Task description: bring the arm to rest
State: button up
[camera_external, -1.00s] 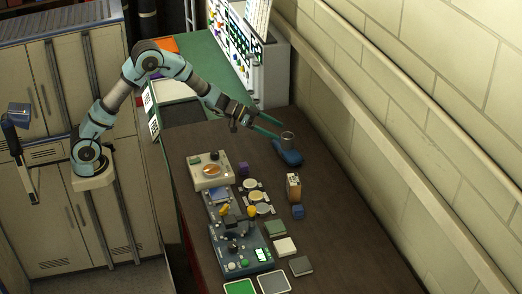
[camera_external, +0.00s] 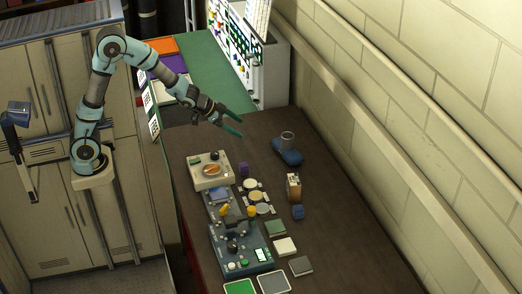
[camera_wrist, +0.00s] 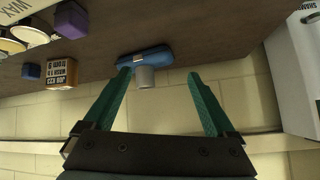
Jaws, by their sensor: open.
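My gripper (camera_external: 231,124) is above the far left part of the brown table (camera_external: 340,230), its green fingers spread and nothing between them. In the wrist view my gripper (camera_wrist: 160,92) shows open, with a blue holder bearing a grey cup beyond the fingertips. The blue holder (camera_external: 288,155) with its clear-grey cup (camera_external: 288,138) stands on the table to the right of the gripper, apart from it. My arm is bent upward at the elbow and reaches in from the left.
A cream box with an orange knob (camera_external: 211,172), a blue device (camera_external: 240,250) and several small blocks and pads lie along the table's left and middle. A tan labelled block (camera_external: 294,187) stands near a blue cube (camera_external: 298,212). A brick wall (camera_external: 430,120) bounds the right; a white pegboard cabinet (camera_external: 262,60) stands behind.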

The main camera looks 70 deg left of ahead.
jog(key=s+f+n+g, duration=0.1)
jog(key=s+f+g, duration=0.1)
jog(key=s, duration=0.7)
jog(key=s+f+n+g+b, duration=0.1)
jog(key=s+f+g, duration=0.2)
jog(key=s, duration=0.6)
jog(key=s+d+f+n+g+y, duration=0.1)
jog(key=s+f+g, duration=0.1)
jog(key=s, duration=0.7)
jog(key=shift+s+f+g+b, duration=0.1)
jog(key=shift+f+g+b, duration=0.15)
jog(key=shift+g+b, duration=0.2)
